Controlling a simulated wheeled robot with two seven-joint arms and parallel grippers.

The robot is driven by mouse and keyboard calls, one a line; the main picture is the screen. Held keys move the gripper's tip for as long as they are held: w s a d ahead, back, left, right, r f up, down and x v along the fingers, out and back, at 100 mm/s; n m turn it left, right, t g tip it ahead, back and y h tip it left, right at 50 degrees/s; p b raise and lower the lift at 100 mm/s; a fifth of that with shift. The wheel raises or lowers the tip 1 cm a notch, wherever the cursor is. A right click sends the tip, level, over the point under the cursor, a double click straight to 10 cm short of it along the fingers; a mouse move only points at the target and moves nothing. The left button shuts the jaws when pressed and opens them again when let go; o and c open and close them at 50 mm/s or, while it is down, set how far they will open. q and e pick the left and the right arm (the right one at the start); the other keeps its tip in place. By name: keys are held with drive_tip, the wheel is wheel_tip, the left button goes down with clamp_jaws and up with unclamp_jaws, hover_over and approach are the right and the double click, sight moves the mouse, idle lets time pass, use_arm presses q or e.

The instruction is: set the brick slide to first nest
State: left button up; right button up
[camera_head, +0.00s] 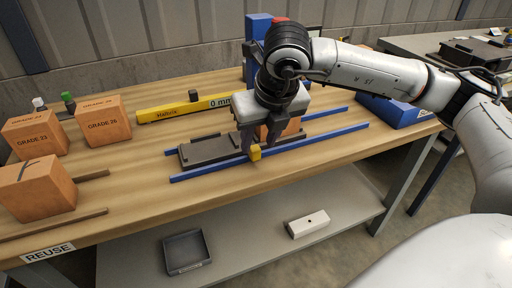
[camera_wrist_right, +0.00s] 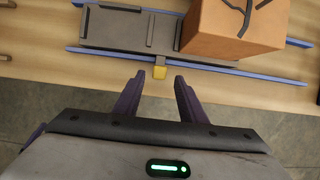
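The brick slide is a dark grey plate (camera_head: 213,149) between blue rails on the wooden table. It also shows in the right wrist view (camera_wrist_right: 115,28). A small yellow tab (camera_head: 255,153) sticks out at its front edge. An orange brick (camera_head: 289,127) with dark crack lines (camera_wrist_right: 225,35) stands at the slide's right end, partly hidden by my gripper in the head view. My right gripper (camera_head: 252,141) is over the front rail by the tab. In the wrist view its fingers (camera_wrist_right: 157,84) are apart and empty, just short of the tab. No nest is clearly identifiable. My left gripper is not in view.
A yellow bar (camera_head: 166,113) reading "0 mm" lies behind the slide. Orange bricks marked GRADE 23 (camera_head: 35,133) and GRADE 26 (camera_head: 103,121), and a cracked one (camera_head: 36,188), stand at left. A blue bin (camera_head: 394,110) is at right.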

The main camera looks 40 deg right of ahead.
sight(256, 149)
drive_tip(key=shift+x, duration=1.95)
clamp_jaws()
